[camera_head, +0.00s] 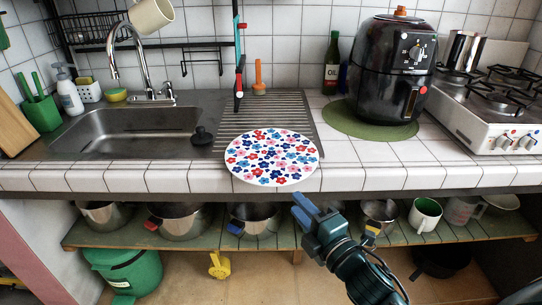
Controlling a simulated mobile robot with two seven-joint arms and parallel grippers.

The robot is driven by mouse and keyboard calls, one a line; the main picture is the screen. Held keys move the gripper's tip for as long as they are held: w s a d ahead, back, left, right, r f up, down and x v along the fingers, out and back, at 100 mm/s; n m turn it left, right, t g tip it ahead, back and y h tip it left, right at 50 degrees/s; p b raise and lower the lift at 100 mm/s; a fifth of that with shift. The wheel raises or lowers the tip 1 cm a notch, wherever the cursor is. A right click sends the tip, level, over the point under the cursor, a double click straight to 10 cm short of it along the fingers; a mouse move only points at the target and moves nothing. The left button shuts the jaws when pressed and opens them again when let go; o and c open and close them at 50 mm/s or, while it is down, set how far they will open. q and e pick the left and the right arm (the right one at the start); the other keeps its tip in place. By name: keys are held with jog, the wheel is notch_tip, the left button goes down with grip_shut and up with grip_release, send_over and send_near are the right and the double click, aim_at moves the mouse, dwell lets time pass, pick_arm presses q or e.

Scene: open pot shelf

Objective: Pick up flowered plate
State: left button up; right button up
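The flowered plate (271,158) is white and round with red, blue and pink flowers. It lies at the counter's front edge, partly on the ribbed drainboard (262,112). My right gripper (303,205) is just below and in front of the plate's right front rim, apart from it as far as I can see. Its blue fingers point up and to the left towards the plate. They lie close together in this view, and whether there is a gap between them is unclear. My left gripper is not in view.
A sink (135,132) with a black plunger-like stopper (202,136) is left of the plate. A black air fryer (392,70) stands on a green mat (345,122) at right. Pots (181,222) and a green-white mug (425,215) fill the shelf below the counter.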

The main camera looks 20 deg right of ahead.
aim_at(277, 181)
jog(key=x, duration=0.9)
jog(key=shift+w+a+r+p, duration=0.15)
jog(key=shift+w+r+p, duration=0.05)
jog(key=shift+p, duration=0.15)
grip_shut()
jog(key=shift+r, duration=0.2)
